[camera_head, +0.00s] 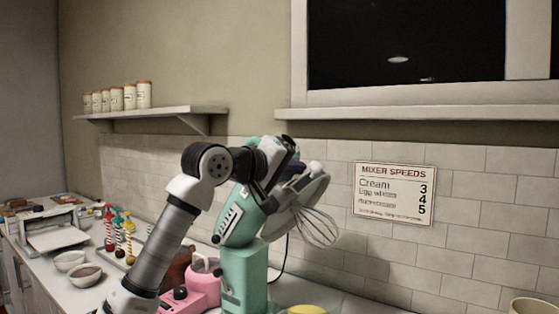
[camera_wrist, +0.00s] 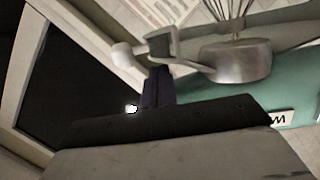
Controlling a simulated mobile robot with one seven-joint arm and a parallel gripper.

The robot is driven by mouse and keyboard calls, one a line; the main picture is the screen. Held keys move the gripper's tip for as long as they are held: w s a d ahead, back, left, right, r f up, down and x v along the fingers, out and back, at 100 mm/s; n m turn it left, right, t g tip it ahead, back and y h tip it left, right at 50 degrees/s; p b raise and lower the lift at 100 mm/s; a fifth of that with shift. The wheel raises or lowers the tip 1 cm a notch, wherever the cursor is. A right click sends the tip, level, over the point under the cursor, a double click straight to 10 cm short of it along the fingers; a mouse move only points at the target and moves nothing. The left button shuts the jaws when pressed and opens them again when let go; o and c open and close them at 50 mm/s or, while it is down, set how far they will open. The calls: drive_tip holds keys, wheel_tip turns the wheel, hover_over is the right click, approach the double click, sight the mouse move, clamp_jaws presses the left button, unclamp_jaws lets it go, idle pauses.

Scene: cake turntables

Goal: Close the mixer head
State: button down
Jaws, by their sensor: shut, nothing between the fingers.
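The teal stand mixer (camera_head: 243,270) stands on the counter. Its head (camera_head: 240,217) is tilted up, with a wire whisk (camera_head: 314,226) hanging out to the right. In the wrist view, the teal head (camera_wrist: 296,80) fills the right side, with the silver whisk hub (camera_wrist: 238,62) and the whisk wires (camera_wrist: 232,10) above. My gripper (camera_head: 285,160) is up at the raised head. Its dark fingers (camera_wrist: 157,84) are shut and empty, close beside a silver arm with a rounded knob (camera_wrist: 128,54). I cannot tell whether they touch. The fingertips are partly hidden in the head view.
A pink appliance (camera_head: 203,284) stands left of the mixer base. Bowls (camera_head: 84,275) and colourful bottles (camera_head: 118,230) are further left on the counter. A tiled wall with a speeds sign (camera_head: 394,193) is behind. A shelf with jars (camera_head: 150,112) hangs upper left.

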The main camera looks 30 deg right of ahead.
drive_tip(key=shift+p+x, duration=0.4)
drive_tip(key=shift+x, duration=1.25)
drive_tip(key=shift+f, duration=0.1)
